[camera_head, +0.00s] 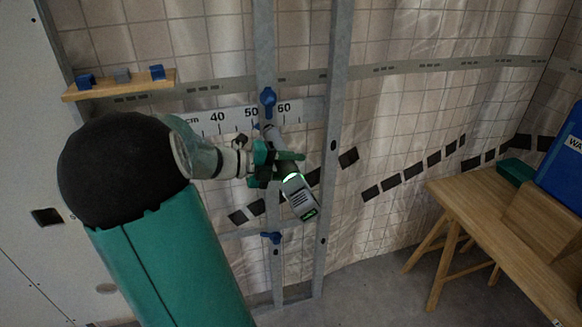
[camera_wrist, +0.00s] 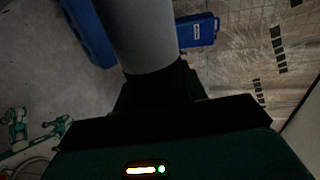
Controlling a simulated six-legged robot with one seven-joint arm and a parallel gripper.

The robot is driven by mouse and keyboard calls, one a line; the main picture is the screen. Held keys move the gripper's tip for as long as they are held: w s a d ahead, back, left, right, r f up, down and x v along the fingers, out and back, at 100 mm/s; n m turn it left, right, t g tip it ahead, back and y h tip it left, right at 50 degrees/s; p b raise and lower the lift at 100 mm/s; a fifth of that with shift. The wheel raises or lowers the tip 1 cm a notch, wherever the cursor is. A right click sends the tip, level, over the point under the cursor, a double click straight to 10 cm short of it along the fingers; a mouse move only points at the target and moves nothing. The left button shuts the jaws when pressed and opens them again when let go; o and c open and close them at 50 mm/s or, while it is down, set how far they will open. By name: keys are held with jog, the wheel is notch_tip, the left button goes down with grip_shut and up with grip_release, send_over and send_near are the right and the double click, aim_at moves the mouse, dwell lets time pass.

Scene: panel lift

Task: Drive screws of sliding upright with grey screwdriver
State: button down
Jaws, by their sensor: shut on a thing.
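My gripper (camera_head: 278,163) is shut on the grey screwdriver (camera_head: 299,198), a cordless tool with a dark end and green lights. Its slim front part points up and left toward the left metal upright (camera_head: 265,50). Whether its tip touches anything cannot be told. That upright carries a blue piece (camera_head: 268,99) just above the tool's front and another blue piece (camera_head: 271,238) lower down; it appears to be the sliding one. The screw heads are too small to make out. In the wrist view, a dark green housing with a lit strip and a thick grey cylinder fill the middle.
A second metal upright (camera_head: 336,110) stands close on the right. A white centimetre scale (camera_head: 205,122) runs behind the tool. A small wooden shelf (camera_head: 120,87) holds blue and grey pieces at upper left. A wooden table (camera_head: 478,208) with a blue case (camera_head: 567,160) stands at right.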

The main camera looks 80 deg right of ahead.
jog(key=shift+w+d+r, duration=0.1)
jog(key=shift+w+d, duration=0.2)
jog(key=shift+d, duration=0.05)
dwell(2.2)
jog(key=shift+s+a, duration=0.65)
jog(key=shift+a, duration=0.35)
jog(key=shift+s+a, duration=0.6)
jog(key=shift+a, duration=0.4)
